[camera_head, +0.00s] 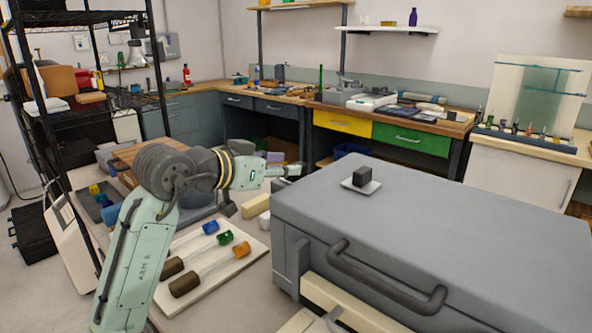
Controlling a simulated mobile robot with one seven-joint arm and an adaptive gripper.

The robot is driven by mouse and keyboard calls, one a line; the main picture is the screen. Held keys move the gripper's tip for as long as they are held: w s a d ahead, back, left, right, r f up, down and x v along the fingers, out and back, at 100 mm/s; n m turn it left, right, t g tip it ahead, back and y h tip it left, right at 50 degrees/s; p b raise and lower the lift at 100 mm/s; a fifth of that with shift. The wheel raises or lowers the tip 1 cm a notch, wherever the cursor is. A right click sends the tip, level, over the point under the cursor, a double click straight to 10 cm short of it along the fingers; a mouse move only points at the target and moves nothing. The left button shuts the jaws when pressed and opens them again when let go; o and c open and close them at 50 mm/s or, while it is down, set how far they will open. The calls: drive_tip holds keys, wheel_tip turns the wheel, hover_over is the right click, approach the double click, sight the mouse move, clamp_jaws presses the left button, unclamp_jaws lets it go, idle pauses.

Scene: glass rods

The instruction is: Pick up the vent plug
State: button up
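A small dark block (363,175), which looks like the vent plug, stands on a thin white square plate (373,187). The plate lies on the flat top of a large grey box-shaped unit (450,215). My gripper (296,170) is at the end of my pale green arm, to the left of the block and apart from it. It points right, near the far left corner of the unit's top. Its fingers are small and seen side-on, so I cannot tell whether they are open or shut.
The unit has a thick front handle (385,285). A white board (245,262) with several coloured-tip rods lies left of it, below my arm. A black wire shelf (85,110) stands at left. Workbenches with yellow (342,122) and green (410,138) drawers line the back.

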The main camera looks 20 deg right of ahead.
drive_tip(key=shift+x, duration=1.35)
drive_tip(key=shift+c, duration=0.4)
clamp_jaws()
